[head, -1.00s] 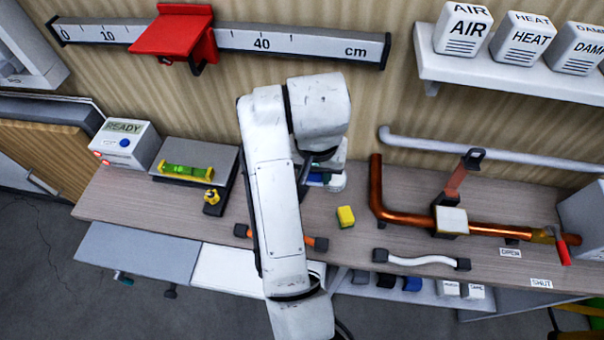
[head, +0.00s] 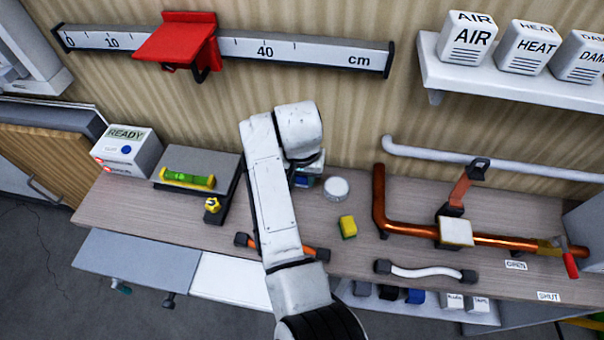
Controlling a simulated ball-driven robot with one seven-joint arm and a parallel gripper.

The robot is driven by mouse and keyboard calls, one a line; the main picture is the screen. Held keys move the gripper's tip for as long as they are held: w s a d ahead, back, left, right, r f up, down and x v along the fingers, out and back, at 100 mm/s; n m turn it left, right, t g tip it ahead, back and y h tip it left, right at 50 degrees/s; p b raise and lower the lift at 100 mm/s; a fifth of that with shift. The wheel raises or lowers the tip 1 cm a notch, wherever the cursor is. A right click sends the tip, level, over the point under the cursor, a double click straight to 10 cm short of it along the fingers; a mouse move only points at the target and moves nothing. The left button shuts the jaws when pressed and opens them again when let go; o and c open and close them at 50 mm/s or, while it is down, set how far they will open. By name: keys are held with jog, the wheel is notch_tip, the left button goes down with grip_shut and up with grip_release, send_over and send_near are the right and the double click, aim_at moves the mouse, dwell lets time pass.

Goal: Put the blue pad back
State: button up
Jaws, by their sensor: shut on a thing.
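My gripper (head: 309,167) is mostly hidden behind my own arm, above the back of the workbench. It is shut on a small blue thing (head: 302,181), which looks like the blue pad; only a sliver shows. A round white dish or lid (head: 335,188) stands on the bench just right of it. Another small blue item (head: 415,296) lies on the low shelf under the front edge, beside a black one (head: 388,292).
A yellow block (head: 348,227) and a white hose (head: 425,272) lie on the bench (head: 350,260). A copper pipe (head: 410,230) with a clamp crosses the right side. A green level (head: 187,180) lies on a grey plate at left. A scale with a red slider (head: 180,40) spans the wall.

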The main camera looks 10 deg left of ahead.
jog(key=shift+f, duration=0.15)
jog(key=shift+f, duration=0.2)
jog(key=o, duration=0.9)
jog(key=shift+o, duration=0.2)
jog(key=shift+r, duration=0.1)
notch_tip(320, 180, up, 12)
jog(key=s+b, duration=0.1)
jog(key=shift+s, duration=0.4)
